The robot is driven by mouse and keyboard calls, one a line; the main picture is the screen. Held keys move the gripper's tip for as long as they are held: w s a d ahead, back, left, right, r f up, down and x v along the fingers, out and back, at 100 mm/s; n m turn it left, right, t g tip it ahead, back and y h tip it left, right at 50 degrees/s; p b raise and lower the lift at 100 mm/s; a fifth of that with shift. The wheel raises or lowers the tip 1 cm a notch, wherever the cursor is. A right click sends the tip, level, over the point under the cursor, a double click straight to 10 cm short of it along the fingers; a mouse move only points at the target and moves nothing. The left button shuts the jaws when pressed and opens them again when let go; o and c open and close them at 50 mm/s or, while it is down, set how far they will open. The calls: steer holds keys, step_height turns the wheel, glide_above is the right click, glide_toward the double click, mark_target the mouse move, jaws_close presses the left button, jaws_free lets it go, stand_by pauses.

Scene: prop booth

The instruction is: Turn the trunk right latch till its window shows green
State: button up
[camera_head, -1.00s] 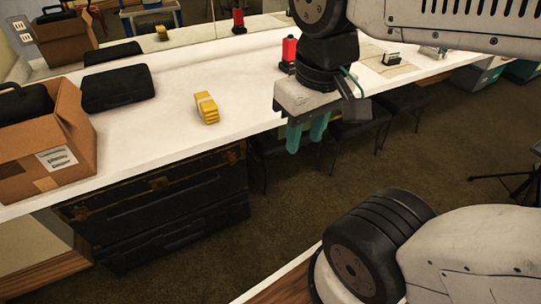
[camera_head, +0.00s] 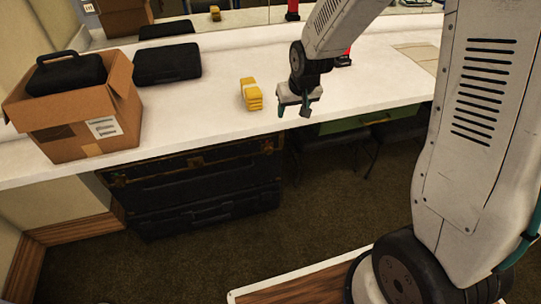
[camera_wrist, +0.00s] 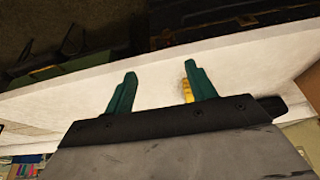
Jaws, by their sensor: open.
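The dark trunk (camera_head: 195,188) stands on the floor under the white counter, with brownish trim along its upper part. Its right latch is too small and dim to make out, and I cannot see any window or its colour. My gripper (camera_head: 294,110) is open and empty, with teal fingers. It hangs near the counter's front edge, above and to the right of the trunk in the head view. In the wrist view my gripper (camera_wrist: 161,80) shows its two fingers apart, with the white counter behind them.
The counter (camera_head: 215,110) overhangs the trunk. On it stand an open cardboard box (camera_head: 70,125) with a black case inside, another black case (camera_head: 167,62), and a yellow stack (camera_head: 251,94). Dark stools (camera_head: 400,130) stand right of the trunk. Carpet (camera_head: 270,225) in front is clear.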

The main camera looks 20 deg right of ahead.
steer(key=w+x, duration=0.1)
steer(key=x, duration=0.9)
steer(key=t, duration=0.9)
glide_toward(269, 152)
step_height(269, 152, down, 9)
steer(key=w+r+t, duration=0.1)
steer(key=w, duration=0.1)
steer(key=w+r+t, duration=0.2)
steer(key=w, duration=0.1)
steer(key=w+r+t, duration=0.1)
steer(key=w, duration=0.1)
steer(key=shift+w+r+m+t+y, duration=0.3)
steer(key=shift+t, duration=0.1)
steer(key=shift+c, duration=0.4)
steer(key=c, duration=0.9)
